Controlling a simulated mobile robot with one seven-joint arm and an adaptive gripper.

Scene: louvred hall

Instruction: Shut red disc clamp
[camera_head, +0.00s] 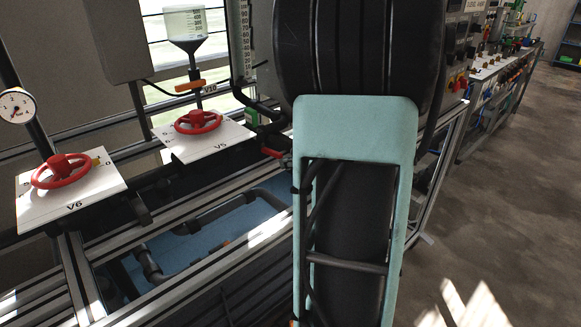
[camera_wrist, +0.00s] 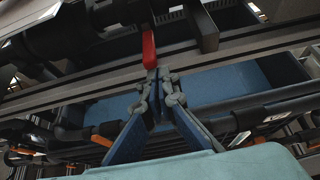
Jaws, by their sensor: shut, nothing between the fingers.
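A red handle (camera_wrist: 149,48) shows at the upper middle of the wrist view, hanging from dark pipework; I take it for the red disc clamp. A small red part, likely the same handle (camera_head: 272,152), shows in the head view just left of my arm. My gripper (camera_wrist: 154,76) is shut and empty, its tips at the lower end of the red handle. I cannot tell whether they touch it. The head view does not show the gripper, as my arm covers that area.
Red handwheels V5 (camera_head: 198,121) and V6 (camera_head: 61,171) sit on white plates at the left. Metal rails (camera_head: 190,262) run across the rig, with a blue basin (camera_head: 205,228) below. A bench (camera_head: 500,62) stands at the back right. Open floor (camera_head: 510,190) lies right.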

